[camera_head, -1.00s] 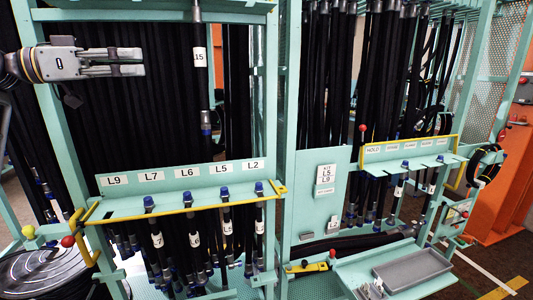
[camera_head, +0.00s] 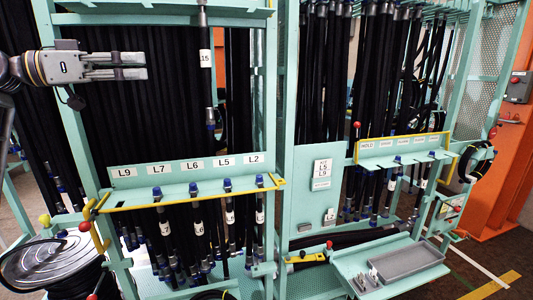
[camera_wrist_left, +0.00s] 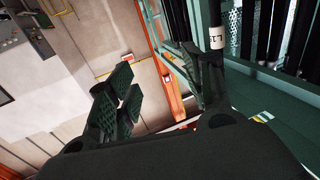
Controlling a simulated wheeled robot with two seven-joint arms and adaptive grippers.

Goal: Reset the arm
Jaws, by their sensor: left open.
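My left gripper (camera_head: 140,67) reaches in from the left at the upper left of the head view. Its two fingers are apart and nothing shows between them. In the left wrist view the fingers (camera_wrist_left: 152,92) are also spread and empty. A black hose with a white label (camera_head: 206,58) hangs upright from the rack's top, to the right of the gripper and apart from it in the head view. A labelled hose (camera_wrist_left: 217,38) also shows just beyond the right finger in the wrist view. My right gripper is not in view.
A green rack shelf (camera_head: 140,196) carries labels L9, L7, L6, L5 and L2, with blue-capped hoses in it. A second shelf (camera_head: 400,158) starts with HOLD. A grey tray (camera_head: 408,260) sits at lower right. A round coil (camera_head: 50,262) stands at lower left.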

